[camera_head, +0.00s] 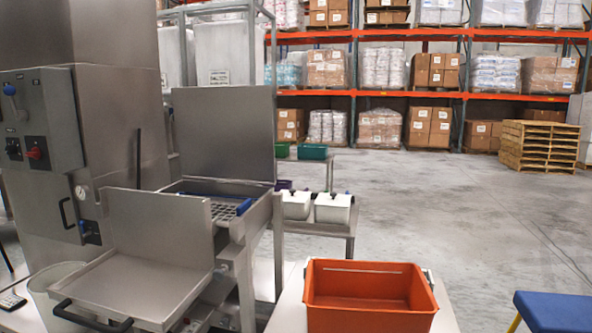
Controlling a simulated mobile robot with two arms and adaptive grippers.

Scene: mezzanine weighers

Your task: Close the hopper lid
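A stainless steel hopper (188,187) with a grid inside stands at the left of the head view. Its flat metal lid (225,133) stands open, upright at the back of the hopper mouth. A blue bar (243,206) lies at the right rim of the hopper. In front of it is a metal tray (140,285) with a black handle at its near edge and an upright plate (160,225) at its back. Neither of my grippers is in view.
A control cabinet (40,130) stands at the left. An orange bin (368,297) sits on a table at the front, with two white containers (332,209) behind it. A blue-topped stool (556,312) is at the lower right. The floor beyond is clear up to pallets (536,147) and racks.

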